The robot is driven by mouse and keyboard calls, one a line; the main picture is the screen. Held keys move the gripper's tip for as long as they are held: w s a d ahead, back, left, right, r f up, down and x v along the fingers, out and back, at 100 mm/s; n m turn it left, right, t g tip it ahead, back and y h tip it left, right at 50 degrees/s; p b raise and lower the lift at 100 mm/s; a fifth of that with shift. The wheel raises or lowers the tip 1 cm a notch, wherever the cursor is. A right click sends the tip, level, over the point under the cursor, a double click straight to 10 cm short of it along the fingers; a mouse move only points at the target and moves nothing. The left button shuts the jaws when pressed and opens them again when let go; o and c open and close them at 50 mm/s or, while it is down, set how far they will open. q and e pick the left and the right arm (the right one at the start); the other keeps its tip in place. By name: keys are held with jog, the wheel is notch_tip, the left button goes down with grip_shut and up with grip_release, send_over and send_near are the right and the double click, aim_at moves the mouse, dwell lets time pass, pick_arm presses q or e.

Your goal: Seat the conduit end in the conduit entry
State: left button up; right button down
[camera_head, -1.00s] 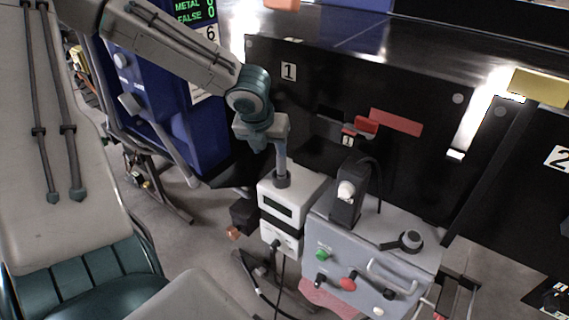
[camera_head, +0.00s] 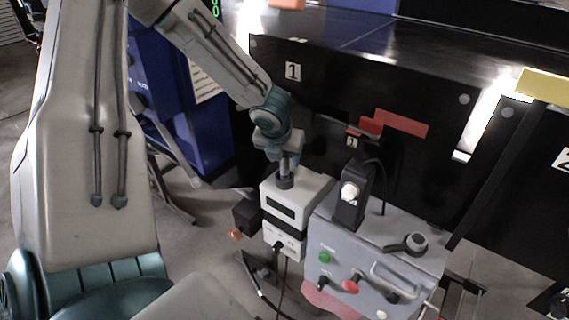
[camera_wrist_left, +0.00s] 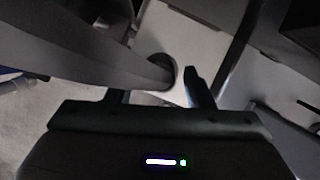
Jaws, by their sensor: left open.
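A white box (camera_head: 312,190) with a dark display stands at the lower middle of the head view. The conduit entry (camera_head: 285,182) is a dark round collar on its top; it also shows in the left wrist view (camera_wrist_left: 163,62). The grey conduit (camera_head: 288,162) stands above the collar, its lower end at it; how deep it sits I cannot tell. In the wrist view the conduit (camera_wrist_left: 100,55) runs from upper left down to the collar. My left gripper (camera_wrist_left: 160,88) is open near the collar, fingers apart with the box top showing between them. My right gripper is out of view.
A grey control box (camera_head: 330,275) with buttons, a handle and a black upright device (camera_head: 350,195) stands right beside the white box. A black conveyor panel (camera_head: 320,100) rises behind. A blue cabinet (camera_head: 190,110) is at left.

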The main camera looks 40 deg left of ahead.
pick_arm(q)
jog(key=x, duration=0.3)
jog(key=shift+w+d, duration=0.1)
jog(key=shift+w, duration=0.05)
jog(key=c, duration=0.3)
grip_shut()
jog(key=shift+r, duration=0.1)
